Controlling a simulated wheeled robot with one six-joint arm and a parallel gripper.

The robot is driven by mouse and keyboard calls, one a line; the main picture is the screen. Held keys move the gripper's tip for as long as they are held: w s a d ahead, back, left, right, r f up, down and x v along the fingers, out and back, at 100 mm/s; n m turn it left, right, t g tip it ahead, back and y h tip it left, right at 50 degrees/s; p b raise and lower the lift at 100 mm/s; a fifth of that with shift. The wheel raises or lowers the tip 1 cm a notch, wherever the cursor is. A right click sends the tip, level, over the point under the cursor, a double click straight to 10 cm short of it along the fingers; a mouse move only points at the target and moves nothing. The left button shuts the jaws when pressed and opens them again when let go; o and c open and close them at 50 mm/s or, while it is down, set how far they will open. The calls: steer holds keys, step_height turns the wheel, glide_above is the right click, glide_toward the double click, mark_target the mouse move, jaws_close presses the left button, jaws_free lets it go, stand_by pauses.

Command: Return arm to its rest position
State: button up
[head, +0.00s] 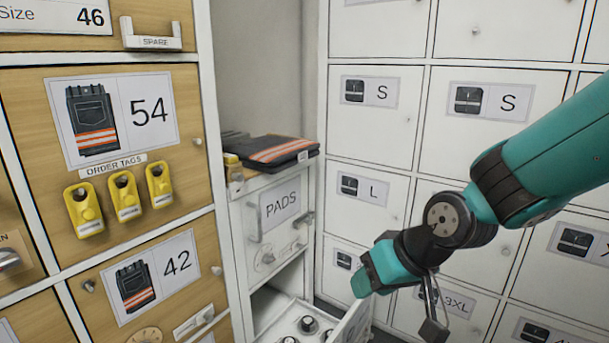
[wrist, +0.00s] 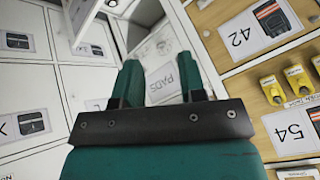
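My teal arm reaches in from the right in the head view. My gripper (head: 383,273) hangs in front of the white lockers, to the right of the PADS cabinet and near the open drawer. In the wrist view my gripper (wrist: 162,85) shows two teal fingers standing apart, with nothing held between them. The PADS label (wrist: 161,82) shows through the gap, in the background. The wrist picture is turned roughly upside down.
Below the PADS cabinet (head: 255,247) a drawer (head: 352,327) stands open, holding dark round items. Folded dark workwear with orange stripes (head: 278,151) lies on the cabinet. Wooden-front lockers with yellow order tags (head: 124,195) stand left; white lockers (head: 372,124) stand behind my arm.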

steer(key=s+d+r+n+g+h+p, duration=0.15)
steer(key=s+r, duration=0.25)
steer(key=s, duration=0.6)
steer(key=s+d+r+n+g+y, duration=0.1)
steer(key=s+d+r+n+g, duration=0.2)
steer(key=s, duration=0.6)
step_height(320, 180, up, 29)
steer(key=m+p, duration=0.1)
steer(key=p, duration=2.6)
steer(key=shift+w+a+f+m, duration=0.15)
steer(key=shift+a+m, duration=0.1)
steer(key=shift+m, duration=0.1)
steer(key=shift+t+h, duration=0.25)
steer(key=shift+w, duration=0.15)
